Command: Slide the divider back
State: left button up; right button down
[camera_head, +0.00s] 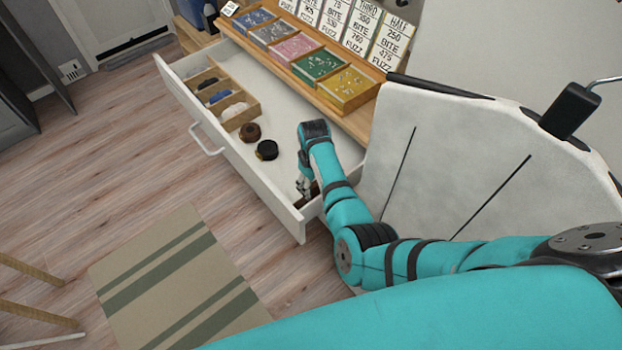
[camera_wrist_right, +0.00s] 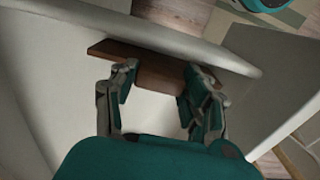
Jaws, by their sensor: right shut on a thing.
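The open white drawer (camera_head: 180,88) sticks out below a wooden desktop. My right gripper (camera_head: 304,186) reaches down into its near right end. In the right wrist view, a brown wooden divider (camera_wrist_right: 160,72) lies between the fingers of my right gripper (camera_wrist_right: 157,100). The gripper is shut on its raised middle part, and a longer strip (camera_wrist_right: 108,49) extends to both sides along the drawer wall. In the head view the divider is mostly hidden by my gripper and arm. My left gripper is out of view.
A wooden organizer (camera_head: 254,106) with several compartments stands in the drawer's far left part. A brown roll (camera_head: 250,131) and a black roll (camera_head: 267,150) lie beside it. The drawer floor between the rolls and my gripper is clear. A pale chair (camera_head: 440,150) stands close on the right.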

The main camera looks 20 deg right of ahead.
jog(key=c, duration=0.6)
grip_release()
notch_tip(320, 180, up, 12)
jog(key=shift+f, duration=0.1)
dwell(0.4)
